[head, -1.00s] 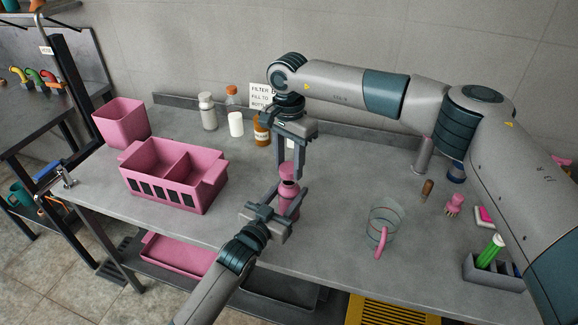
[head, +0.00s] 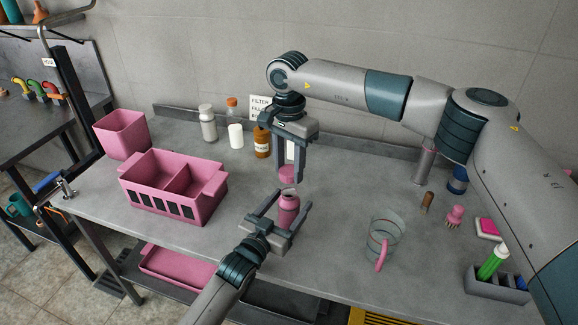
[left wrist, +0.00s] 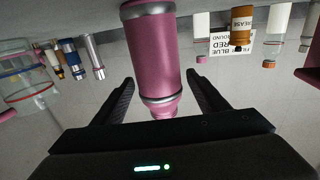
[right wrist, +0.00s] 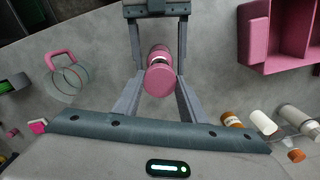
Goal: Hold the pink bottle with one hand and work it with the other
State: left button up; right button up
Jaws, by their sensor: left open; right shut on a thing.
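The pink bottle (head: 289,210) is upright near the front middle of the bench, with a grey band at its neck. My left gripper (head: 293,199) is open, its fingers on either side of the bottle. The left wrist view shows the bottle (left wrist: 155,55) between these spread fingers, with a gap on each side. My right gripper (head: 287,180) points down from above and is shut on the pink cap (head: 287,173). The cap is just above the bottle, apart from it. The right wrist view shows the cap (right wrist: 160,82) between the fingers, partly covering the bottle.
A pink two-compartment caddy (head: 170,198) and a pink bin (head: 120,134) stand left. Several small bottles, including a brown one (head: 262,143), stand behind. A clear jug (head: 383,240) with a pink handle stands right. A grey holder (head: 497,285) is at far right.

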pick_arm(q)
jog(key=b+v, duration=0.2)
jog(key=v, duration=1)
pick_arm(e)
jog(key=shift+f, duration=0.95)
pick_arm(q)
jog(key=shift+a, duration=0.1)
